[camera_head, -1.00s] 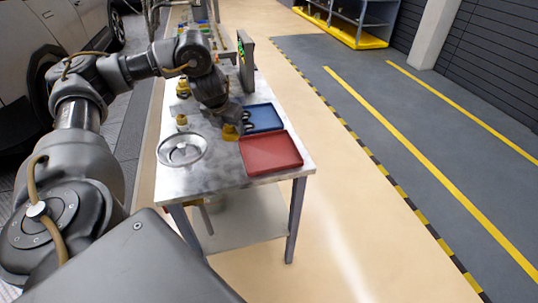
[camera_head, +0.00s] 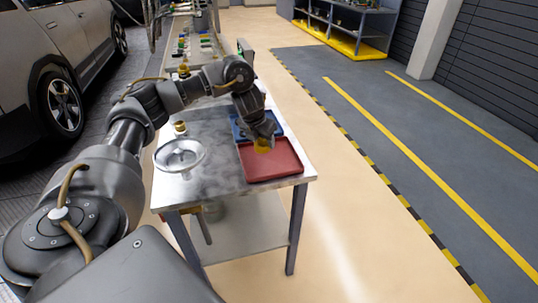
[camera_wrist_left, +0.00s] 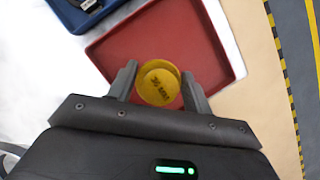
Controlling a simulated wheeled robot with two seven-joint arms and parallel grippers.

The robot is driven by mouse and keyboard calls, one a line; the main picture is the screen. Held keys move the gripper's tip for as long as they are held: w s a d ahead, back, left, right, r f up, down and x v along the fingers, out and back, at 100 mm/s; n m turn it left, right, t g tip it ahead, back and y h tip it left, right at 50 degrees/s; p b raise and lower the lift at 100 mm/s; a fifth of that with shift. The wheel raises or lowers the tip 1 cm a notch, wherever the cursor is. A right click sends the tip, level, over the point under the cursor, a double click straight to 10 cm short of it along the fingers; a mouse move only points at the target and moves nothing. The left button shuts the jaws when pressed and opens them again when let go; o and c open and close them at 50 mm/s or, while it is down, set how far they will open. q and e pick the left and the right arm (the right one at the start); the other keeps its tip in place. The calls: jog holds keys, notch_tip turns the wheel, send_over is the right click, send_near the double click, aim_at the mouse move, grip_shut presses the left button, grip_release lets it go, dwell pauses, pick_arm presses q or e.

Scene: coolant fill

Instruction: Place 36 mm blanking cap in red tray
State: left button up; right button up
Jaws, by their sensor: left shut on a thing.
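The yellow 36 mm blanking cap (camera_wrist_left: 158,84) is between the fingers of my left gripper (camera_wrist_left: 157,90) in the left wrist view. Markings show on its top, blurred. In the head view the cap (camera_head: 262,145) is at the tip of my left gripper (camera_head: 261,141). The gripper is shut on it, over the far part of the red tray (camera_head: 272,170). The red tray (camera_wrist_left: 207,62) spreads behind the cap in the wrist view, and its bare floor shows around it. I cannot tell the exact height of the cap above the tray. My right gripper is not in view.
A blue tray (camera_head: 240,132) adjoins the red tray on its far side, with a dark item in it in the wrist view. A round metal dish (camera_head: 180,155) stands at the left of the table (camera_head: 213,180). A small yellow-topped item (camera_head: 180,127) stands behind the dish.

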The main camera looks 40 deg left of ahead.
aim_at(271, 157)
pick_arm(q)
jog(key=shift+w+d+f, duration=0.25)
jog(key=shift+w+f, duration=0.15)
jog(key=shift+f, duration=0.15)
jog(key=shift+w+d+f, duration=0.2)
jog(key=shift+w+f, duration=0.15)
jog(key=shift+f, duration=0.15)
jog(key=f, duration=0.1)
jog(key=f+p, duration=0.1)
jog(key=f, duration=0.1)
jog(key=shift+w+f, duration=0.2)
jog(key=shift+f, duration=0.05)
jog(key=shift+d, duration=0.1)
jog(key=o, duration=1)
jog(key=shift+c, duration=0.2)
